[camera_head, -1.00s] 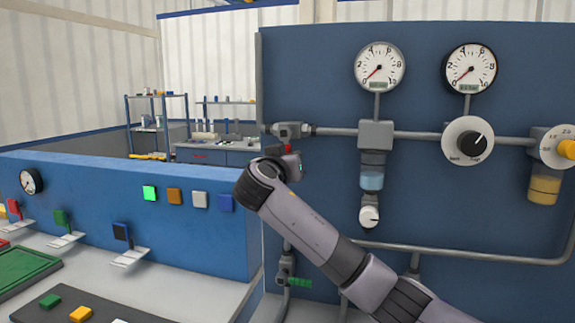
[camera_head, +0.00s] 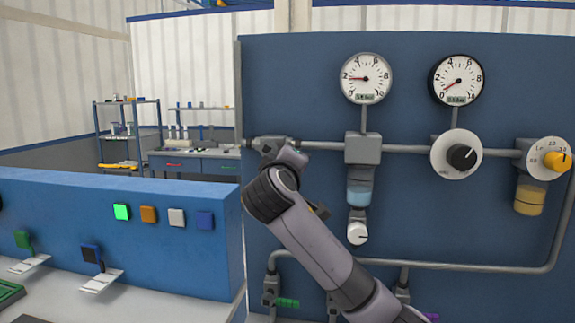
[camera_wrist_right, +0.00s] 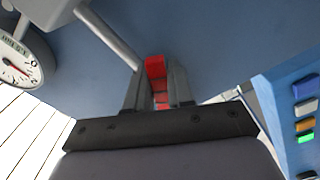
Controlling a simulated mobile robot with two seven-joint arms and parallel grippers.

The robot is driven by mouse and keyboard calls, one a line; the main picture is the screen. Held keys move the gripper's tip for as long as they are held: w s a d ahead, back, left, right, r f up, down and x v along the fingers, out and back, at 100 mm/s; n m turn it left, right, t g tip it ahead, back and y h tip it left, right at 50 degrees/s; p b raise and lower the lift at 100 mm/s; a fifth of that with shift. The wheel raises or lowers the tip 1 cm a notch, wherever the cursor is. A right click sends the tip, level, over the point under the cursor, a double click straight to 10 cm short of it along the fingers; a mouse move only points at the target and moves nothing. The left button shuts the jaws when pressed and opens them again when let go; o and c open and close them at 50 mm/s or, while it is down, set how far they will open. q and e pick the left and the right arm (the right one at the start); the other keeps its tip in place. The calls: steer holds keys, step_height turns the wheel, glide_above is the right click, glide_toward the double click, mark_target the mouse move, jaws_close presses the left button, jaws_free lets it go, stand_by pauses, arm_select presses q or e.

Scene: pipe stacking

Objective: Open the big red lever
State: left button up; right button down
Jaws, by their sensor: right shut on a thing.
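The big red lever (camera_wrist_right: 155,68) shows in the right wrist view between the two dark fingers of my right gripper (camera_wrist_right: 158,82), which are shut on it. A grey pipe (camera_wrist_right: 108,38) runs close beside the fingertips. In the head view my right arm reaches up from the bottom to the left end of the upper pipe (camera_head: 320,146) on the blue panel. There the wrist hides the lever, and the fingers cannot be made out. The left gripper is not in view.
Two gauges (camera_head: 366,78) (camera_head: 456,79) and a black knob (camera_head: 461,157) sit on the panel. A lower pipe (camera_head: 470,267) and a green handle (camera_head: 287,302) are beneath. A low blue console (camera_head: 120,245) with coloured buttons stands at left.

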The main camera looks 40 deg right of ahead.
steer(key=n, duration=0.1)
steer(key=r+n, duration=0.1)
steer(key=shift+s+d+r+n, duration=0.15)
steer(key=shift+d+r+n, duration=0.05)
steer(key=shift+n, duration=0.2)
steer(key=shift+s+r+n, duration=0.1)
steer(key=shift+r+n, duration=0.25)
steer(key=shift+n, duration=0.4)
steer(key=shift+r+n, duration=0.35)
steer(key=shift+n, duration=0.4)
steer(key=c, duration=1.1)
jaws_free()
steer(key=shift+b+v, duration=0.85)
steer(key=shift+v, duration=2.7)
